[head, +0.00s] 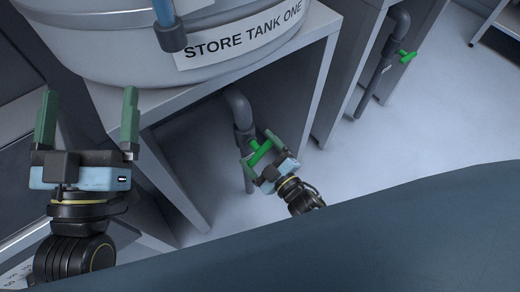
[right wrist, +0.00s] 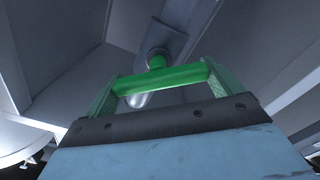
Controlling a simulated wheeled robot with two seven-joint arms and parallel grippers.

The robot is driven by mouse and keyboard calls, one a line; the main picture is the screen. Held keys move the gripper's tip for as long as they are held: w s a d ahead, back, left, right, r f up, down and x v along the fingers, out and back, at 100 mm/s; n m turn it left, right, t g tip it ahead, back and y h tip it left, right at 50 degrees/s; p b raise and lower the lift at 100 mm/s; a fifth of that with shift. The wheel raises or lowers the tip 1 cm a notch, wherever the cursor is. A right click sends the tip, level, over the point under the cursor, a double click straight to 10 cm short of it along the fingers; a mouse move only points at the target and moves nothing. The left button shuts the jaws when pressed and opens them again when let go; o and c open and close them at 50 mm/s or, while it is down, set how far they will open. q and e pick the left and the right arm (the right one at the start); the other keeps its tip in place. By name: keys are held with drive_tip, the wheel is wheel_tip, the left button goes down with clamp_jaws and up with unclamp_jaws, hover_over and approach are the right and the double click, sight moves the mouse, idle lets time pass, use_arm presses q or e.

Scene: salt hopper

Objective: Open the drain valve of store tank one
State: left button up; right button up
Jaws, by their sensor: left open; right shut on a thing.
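Store tank one (head: 130,45) is a round metal tank with a "STORE TANK ONE" label, standing on a grey stand. A grey drain pipe (head: 238,108) bends down beneath it and carries a drain valve with a green handle (head: 261,152). My right gripper (head: 258,154) is shut on that green handle. In the right wrist view the handle (right wrist: 165,77) lies as a crossbar between the two green fingers, with its stem and the pipe behind. My left gripper (head: 88,118) is open and empty, in front of the tank stand at the left.
A second pipe (head: 378,75) with another green valve handle (head: 406,56) hangs by the neighbouring stand at the upper right. The stand leg (head: 322,85) rises right of my right gripper. Pale floor (head: 430,120) is clear at the right.

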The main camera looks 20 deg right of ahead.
drive_tip(key=n, duration=0.3)
drive_tip(key=shift+s+f+n, duration=0.1)
drive_tip(key=shift+f+n, duration=0.05)
drive_tip(key=shift+n, duration=0.25)
drive_tip(key=n, duration=0.3)
drive_tip(key=shift+f+b, duration=0.15)
drive_tip(key=shift+b, duration=0.15)
use_arm(q)
drive_tip(key=shift+s+r+t, duration=0.4)
drive_tip(key=shift+r+t, duration=0.1)
drive_tip(key=shift+t, duration=0.2)
use_arm(e)
drive_tip(key=shift+n, duration=1.7)
use_arm(q)
drive_tip(key=shift+r+h+b, duration=0.15)
drive_tip(key=shift+h+b, duration=0.15)
use_arm(e)
drive_tip(key=o, duration=0.7)
drive_tip(key=shift+s, duration=0.1)
